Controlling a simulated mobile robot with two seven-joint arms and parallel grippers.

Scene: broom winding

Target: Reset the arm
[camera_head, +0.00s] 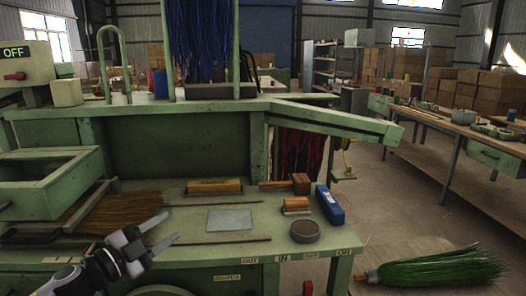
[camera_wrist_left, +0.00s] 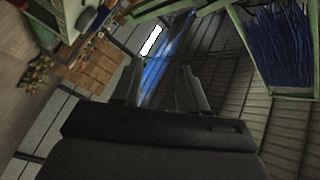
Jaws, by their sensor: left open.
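My left gripper (camera_head: 166,231) shows at the lower left of the head view, above the front left of the green workbench (camera_head: 160,192). Its two fingers are apart and nothing is between them. In the left wrist view the fingers (camera_wrist_left: 157,88) are also spread and empty, with the shed's wall and roof behind them. My right gripper is in neither view.
A bundle of brown bristles (camera_head: 118,215) lies left of my left gripper. A metal plate (camera_head: 230,220), a round tin (camera_head: 305,231) and a blue box (camera_head: 330,205) lie on the bench. A green broom head (camera_head: 440,268) is on the floor at right. Open floor lies between the benches.

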